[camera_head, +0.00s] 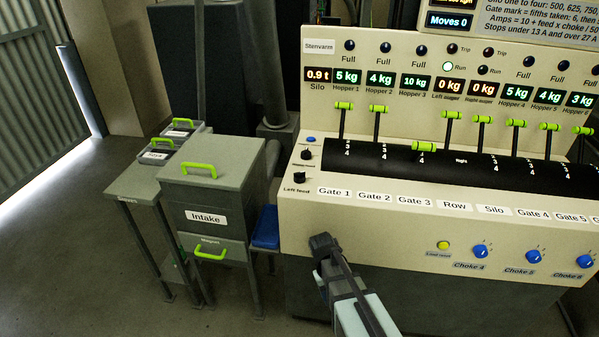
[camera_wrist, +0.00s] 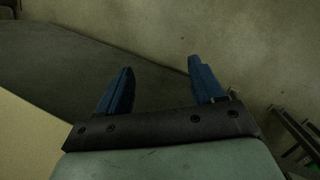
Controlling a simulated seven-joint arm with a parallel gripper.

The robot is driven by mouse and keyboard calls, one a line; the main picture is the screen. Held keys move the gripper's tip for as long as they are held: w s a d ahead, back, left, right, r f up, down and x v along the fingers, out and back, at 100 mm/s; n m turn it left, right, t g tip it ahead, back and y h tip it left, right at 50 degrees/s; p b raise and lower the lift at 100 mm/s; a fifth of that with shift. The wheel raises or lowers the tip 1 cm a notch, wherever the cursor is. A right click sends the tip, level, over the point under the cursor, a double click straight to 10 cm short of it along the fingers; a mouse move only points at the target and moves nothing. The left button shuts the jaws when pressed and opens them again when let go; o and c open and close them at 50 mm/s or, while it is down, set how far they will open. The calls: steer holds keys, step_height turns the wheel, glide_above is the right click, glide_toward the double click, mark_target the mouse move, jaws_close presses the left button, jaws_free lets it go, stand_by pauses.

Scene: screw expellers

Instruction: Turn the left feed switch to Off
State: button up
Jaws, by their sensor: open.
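The left feed switch (camera_head: 300,178) is a small black knob at the left end of the cream console, just above the label "Left feed". Its pointer direction is too small to read. A second black knob (camera_head: 306,154) sits just above it, with a label too blurred to read. My gripper (camera_head: 322,243) is in front of the console's lower left face, below the switch in the picture and apart from it. In the wrist view my gripper (camera_wrist: 158,72) has two blue fingers spread wide with nothing between them. The switch is not in the wrist view.
A blue button (camera_head: 311,139) is above the knobs. Gate levers with green handles (camera_head: 344,105) rise from the black drum to the right. The grey Intake bin (camera_head: 207,190) and a blue pad (camera_head: 266,228) stand left of the console. Open floor lies at lower left.

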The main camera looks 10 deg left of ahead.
mark_target(300, 176)
steer(key=w+a+r+n+t, duration=0.15)
steer(key=w+a+r, duration=0.25)
steer(key=a+r, duration=0.8)
steer(key=w+a+r+n+t, duration=0.1)
steer(key=w+a+r+t, duration=0.2)
steer(key=a+r, duration=0.9)
steer(key=w+d+r+m, duration=0.1)
steer(key=w+r, duration=0.1)
steer(key=r, duration=0.1)
steer(key=w+d+r+m+g+y, duration=0.1)
steer(key=w+d+r, duration=0.1)
steer(key=r, duration=0.2)
steer(key=w+d+r+m, duration=0.1)
steer(key=w+r, duration=0.2)
steer(key=r, duration=0.1)
steer(key=shift+d+r+g, duration=0.25)
steer(key=w+d+r+m+g+y, duration=0.15)
steer(key=w+d+r+m, duration=0.25)
steer(key=w+r, duration=0.4)
steer(key=shift+n+t+y, duration=0.25)
steer(key=shift+y, duration=0.2)
steer(key=f, duration=0.8)
steer(key=s+f, duration=0.1)
steer(key=f, duration=0.3)
steer(key=shift+f, duration=0.25)
steer(key=shift+c, duration=0.3)
